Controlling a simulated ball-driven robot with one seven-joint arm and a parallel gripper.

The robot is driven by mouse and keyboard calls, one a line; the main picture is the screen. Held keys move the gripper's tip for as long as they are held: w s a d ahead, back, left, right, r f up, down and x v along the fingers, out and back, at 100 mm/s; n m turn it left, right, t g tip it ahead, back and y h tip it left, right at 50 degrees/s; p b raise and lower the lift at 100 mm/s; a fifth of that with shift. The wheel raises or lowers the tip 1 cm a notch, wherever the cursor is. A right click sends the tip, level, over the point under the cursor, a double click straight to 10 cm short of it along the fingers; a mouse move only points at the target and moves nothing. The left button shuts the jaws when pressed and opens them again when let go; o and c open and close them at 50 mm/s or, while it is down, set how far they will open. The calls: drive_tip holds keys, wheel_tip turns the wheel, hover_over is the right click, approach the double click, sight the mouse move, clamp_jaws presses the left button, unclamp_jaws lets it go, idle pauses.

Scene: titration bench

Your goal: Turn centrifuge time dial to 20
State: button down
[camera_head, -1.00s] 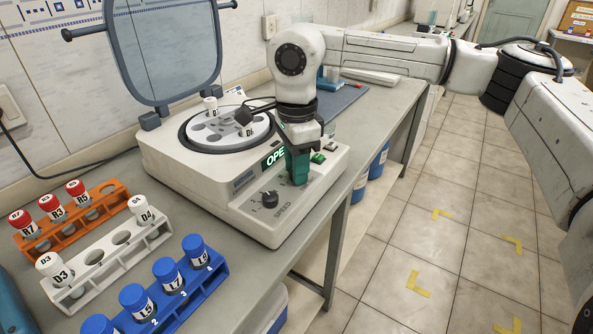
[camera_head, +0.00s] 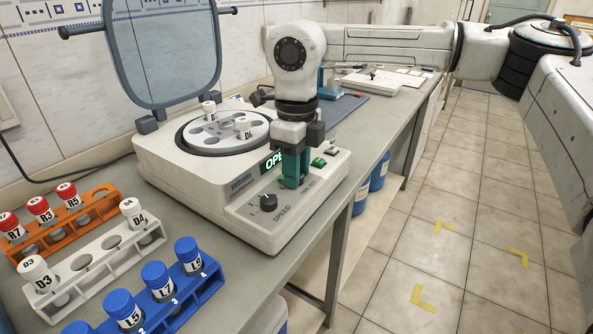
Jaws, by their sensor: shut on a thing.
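The white centrifuge (camera_head: 165,165) stands on the bench with its lid up and its rotor (camera_head: 215,133) exposed. Its front panel has a black SPEED dial (camera_head: 268,203), a green display (camera_head: 272,160) reading "OPE", partly covered, and a green button (camera_head: 318,162). My gripper (camera_head: 294,183) points straight down at the panel, right of the SPEED dial, with its green fingers shut. The time dial is hidden between and behind the fingers, so its setting cannot be read.
Orange (camera_head: 60,236), white (camera_head: 95,264) and blue (camera_head: 170,308) tube racks stand at the front left. The raised lid (camera_head: 165,50) is behind the centrifuge. The bench's right edge runs close beside the panel, with open floor beyond.

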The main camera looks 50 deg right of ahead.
drive_tip(key=shift+m, duration=0.6)
drive_tip(key=c, duration=0.8)
unclamp_jaws()
wheel_tip(320, 180, up, 11)
drive_tip(key=shift+f+p, duration=0.1)
drive_tip(key=shift+p, duration=0.4)
